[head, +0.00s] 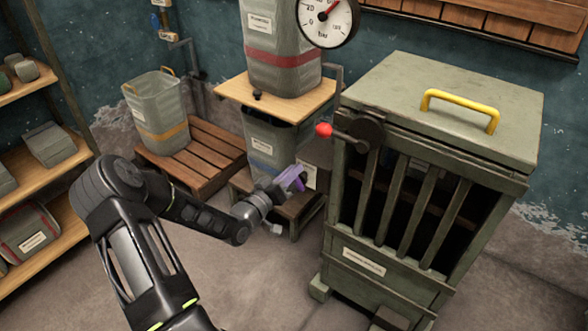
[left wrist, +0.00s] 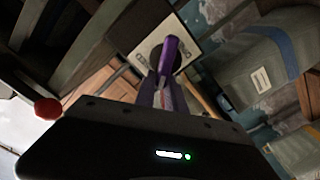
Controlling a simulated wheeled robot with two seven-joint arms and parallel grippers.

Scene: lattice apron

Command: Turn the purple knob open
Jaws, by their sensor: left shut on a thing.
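The purple knob (head: 292,179) is a narrow lever in front of a pale plate on the low stand, beside the lower grey bin. My left gripper (head: 281,187) reaches it from the left and is shut on it. In the left wrist view the purple knob (left wrist: 169,55) stands out from a dark round opening in a pale square plate (left wrist: 185,40). My left fingers (left wrist: 163,92) close around its near end. The fingers partly hide the knob, so its exact turn is hard to tell. My right gripper is not in view.
A green slatted cabinet (head: 400,85) with a red-tipped lever (head: 325,130) stands close on the right. A grey bin with an orange band (head: 157,115) sits on a wooden pallet (head: 200,150). Shelves (head: 65,165) line the left. A gauge (head: 327,15) hangs above. Front floor is clear.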

